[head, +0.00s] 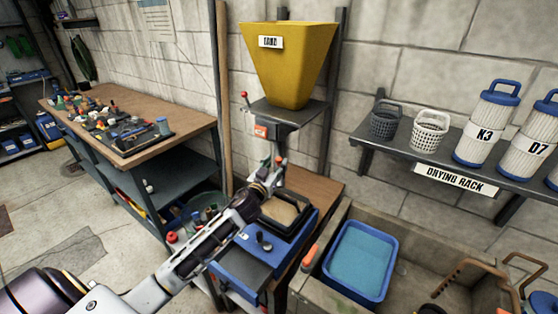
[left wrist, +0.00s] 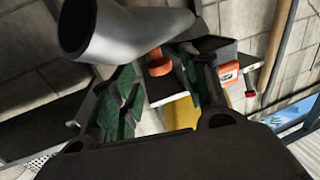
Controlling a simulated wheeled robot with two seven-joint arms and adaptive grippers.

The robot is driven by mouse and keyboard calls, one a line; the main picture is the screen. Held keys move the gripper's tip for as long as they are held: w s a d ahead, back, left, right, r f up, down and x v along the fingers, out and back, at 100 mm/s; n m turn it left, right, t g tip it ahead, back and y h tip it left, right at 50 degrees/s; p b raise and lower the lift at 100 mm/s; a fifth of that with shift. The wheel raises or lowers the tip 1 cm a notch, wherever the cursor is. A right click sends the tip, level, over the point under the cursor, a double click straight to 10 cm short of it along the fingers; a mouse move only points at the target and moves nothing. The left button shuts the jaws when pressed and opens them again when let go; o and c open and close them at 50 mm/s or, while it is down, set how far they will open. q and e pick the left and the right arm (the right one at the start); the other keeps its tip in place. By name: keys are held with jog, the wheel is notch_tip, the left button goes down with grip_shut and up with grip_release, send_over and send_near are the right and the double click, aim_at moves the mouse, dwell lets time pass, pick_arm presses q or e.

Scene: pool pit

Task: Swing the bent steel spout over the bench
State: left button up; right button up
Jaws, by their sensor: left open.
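The bent steel spout (head: 281,148) comes down under the yellow hopper (head: 288,60) in the head view, partly hidden by my left gripper. In the left wrist view the spout (left wrist: 130,32) is a thick grey tube crossing the upper left, its dark open end at the left. An orange part (left wrist: 158,62) shows beside it. My left gripper (head: 271,180) is open just below the spout. Its green-padded fingers (left wrist: 163,92) stand apart, close to the tube; I cannot tell whether they touch it. The bench (head: 312,188) is below, carrying a tray with tan contents. My right gripper is out of view.
To the right is a stone basin (head: 408,246) with a blue tub (head: 360,262). A drying rack (head: 440,170) with baskets and canisters hangs above. A cluttered workbench (head: 150,150) stands left.

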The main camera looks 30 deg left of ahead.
aim_at(278, 161)
pick_arm(q)
jog(key=shift+w+a, duration=0.1)
jog(key=shift+w, duration=1.8)
jog(key=c, duration=1)
grip_shut()
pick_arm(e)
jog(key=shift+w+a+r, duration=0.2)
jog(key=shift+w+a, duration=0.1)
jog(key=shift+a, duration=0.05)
